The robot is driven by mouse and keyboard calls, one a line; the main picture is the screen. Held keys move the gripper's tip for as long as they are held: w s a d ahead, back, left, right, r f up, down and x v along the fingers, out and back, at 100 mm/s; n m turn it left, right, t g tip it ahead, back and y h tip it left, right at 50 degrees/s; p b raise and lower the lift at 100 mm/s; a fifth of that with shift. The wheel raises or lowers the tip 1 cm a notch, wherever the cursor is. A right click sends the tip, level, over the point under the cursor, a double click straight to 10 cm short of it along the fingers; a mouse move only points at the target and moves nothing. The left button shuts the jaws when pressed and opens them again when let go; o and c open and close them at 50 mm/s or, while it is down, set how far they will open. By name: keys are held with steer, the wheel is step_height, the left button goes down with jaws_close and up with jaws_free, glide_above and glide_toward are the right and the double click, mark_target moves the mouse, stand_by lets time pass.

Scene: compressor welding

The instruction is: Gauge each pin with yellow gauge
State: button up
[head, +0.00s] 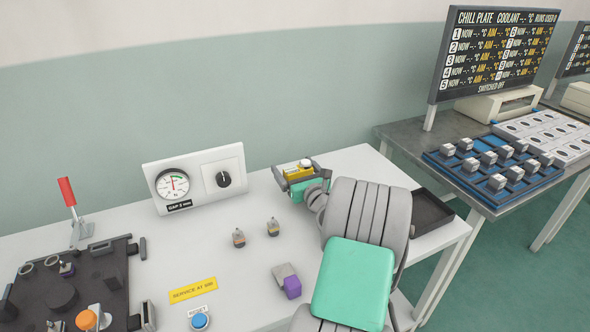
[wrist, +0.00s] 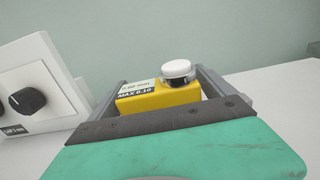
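My gripper (head: 299,172) is over the back of the white table, right of the dial box. In the wrist view, the yellow gauge (wrist: 158,96) lies between my two grey fingers, which close on its sides. The gauge has a white round cap on a dark neck and a label reading "MAX 0.10". In the head view, the gauge (head: 298,172) shows as a small yellow block. Two small grey pieces with dark and orange-brown parts, perhaps the pins, stand on the table: one on the left (head: 239,238), one on the right (head: 273,228). Their pin details are too small to tell.
A dial box (head: 196,178) stands at the back. A dark fixture (head: 70,285) with a red-handled lever is at left. A grey-and-purple block (head: 287,280) and blue reset button (head: 200,320) are in front. A black tray (head: 432,212) lies right of my arm.

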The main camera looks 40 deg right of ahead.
steer(key=c, duration=1.8)
step_height(320, 180, up, 6)
steer(key=p, duration=0.5)
steer(key=shift+f+p, duration=0.2)
steer(key=shift+p, duration=0.2)
stand_by(0.8)
